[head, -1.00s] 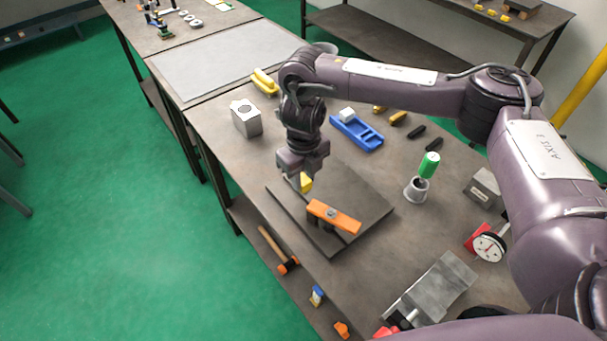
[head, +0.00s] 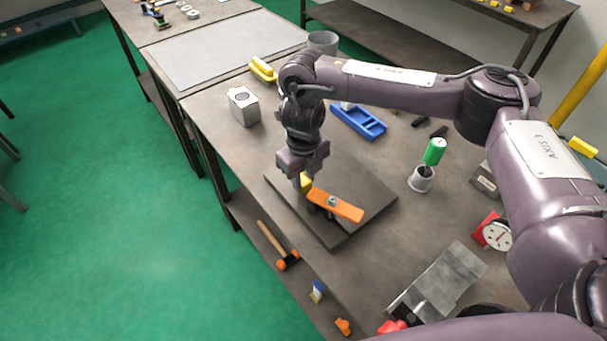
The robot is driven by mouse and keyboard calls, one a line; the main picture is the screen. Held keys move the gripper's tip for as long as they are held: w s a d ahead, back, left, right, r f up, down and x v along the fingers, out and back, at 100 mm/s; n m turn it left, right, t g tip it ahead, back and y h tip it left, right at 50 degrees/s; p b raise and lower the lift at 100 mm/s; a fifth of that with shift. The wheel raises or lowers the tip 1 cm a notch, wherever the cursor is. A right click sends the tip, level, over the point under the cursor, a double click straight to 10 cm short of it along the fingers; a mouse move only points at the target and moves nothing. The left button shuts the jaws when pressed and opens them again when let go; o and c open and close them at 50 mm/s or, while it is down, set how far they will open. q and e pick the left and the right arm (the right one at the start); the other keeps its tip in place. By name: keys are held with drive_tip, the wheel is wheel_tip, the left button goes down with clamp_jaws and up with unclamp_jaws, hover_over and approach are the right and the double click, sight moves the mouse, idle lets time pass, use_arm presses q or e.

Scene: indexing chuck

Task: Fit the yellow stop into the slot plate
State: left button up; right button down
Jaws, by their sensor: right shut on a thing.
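The yellow stop (head: 306,181) is a small yellow block between the fingers of my right gripper (head: 303,180). My right gripper is shut on it, pointing down over the dark slot plate (head: 363,187). The stop is beside the left end of an orange bar (head: 335,205) mounted on the plate. I cannot tell whether the stop touches the plate or the bar. The slot is not visible; the gripper and bar cover that part of the plate. My left gripper is not in view.
A blue tray (head: 359,122) lies behind the plate, and a grey block with a hole (head: 243,106) stands to the left.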

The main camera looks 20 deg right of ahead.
drive_tip(key=shift+f, duration=0.25)
drive_tip(key=c, duration=1.1)
unclamp_jaws()
drive_tip(key=shift+o, duration=0.2)
wheel_tip(320, 180, up, 8)
drive_tip(key=shift+f, duration=0.1)
